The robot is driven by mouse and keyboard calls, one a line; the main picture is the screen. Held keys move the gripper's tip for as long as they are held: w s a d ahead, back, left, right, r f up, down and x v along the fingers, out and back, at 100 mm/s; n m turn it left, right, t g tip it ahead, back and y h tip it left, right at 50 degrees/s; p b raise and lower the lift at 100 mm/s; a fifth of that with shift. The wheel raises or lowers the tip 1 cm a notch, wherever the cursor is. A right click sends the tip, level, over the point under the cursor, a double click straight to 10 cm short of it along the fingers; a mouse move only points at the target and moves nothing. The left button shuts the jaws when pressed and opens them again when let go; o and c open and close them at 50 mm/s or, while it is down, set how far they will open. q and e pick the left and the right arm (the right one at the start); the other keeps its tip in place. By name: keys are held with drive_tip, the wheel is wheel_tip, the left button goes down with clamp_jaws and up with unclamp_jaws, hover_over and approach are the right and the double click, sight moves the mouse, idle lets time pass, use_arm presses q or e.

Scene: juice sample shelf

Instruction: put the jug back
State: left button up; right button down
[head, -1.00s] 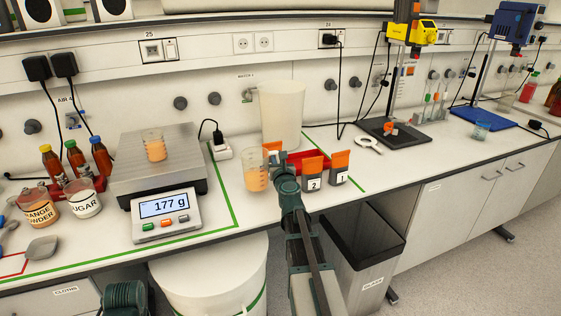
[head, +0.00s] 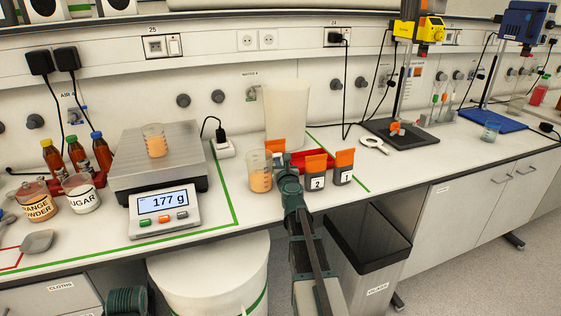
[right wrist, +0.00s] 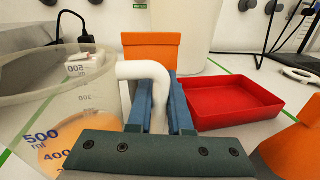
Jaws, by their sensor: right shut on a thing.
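The jug (head: 260,172) is a clear measuring jug with orange liquid low inside, in front of the tall pale container. In the right wrist view the jug (right wrist: 40,110) fills the left side, with "500 ml" and "400" marks and a white handle (right wrist: 150,72). My right gripper (right wrist: 158,88) is shut on that handle, its blue fingers on either side. In the head view my right gripper (head: 284,167) reaches in from the front, just right of the jug. The jug looks upright; I cannot tell whether its base touches the bench.
A red tray (head: 296,161) and orange-topped dark boxes marked 2 (head: 317,180) and 1 (head: 343,176) stand close right. The tall pale container (head: 286,108) is behind. Left is a scale (head: 165,205) reading 177 g with a beaker (head: 154,141) on it. Bench is clear between scale and jug.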

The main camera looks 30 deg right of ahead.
sight(266, 170)
drive_tip(key=shift+f, duration=0.1)
drive_tip(key=c, duration=0.8)
unclamp_jaws()
drive_tip(key=shift+c, duration=0.2)
drive_tip(key=shift+s+a, duration=0.1)
drive_tip(key=shift+s, duration=0.1)
drive_tip(key=v, duration=1.1)
drive_tip(key=shift+s+a, duration=0.15)
drive_tip(key=shift+s, duration=0.15)
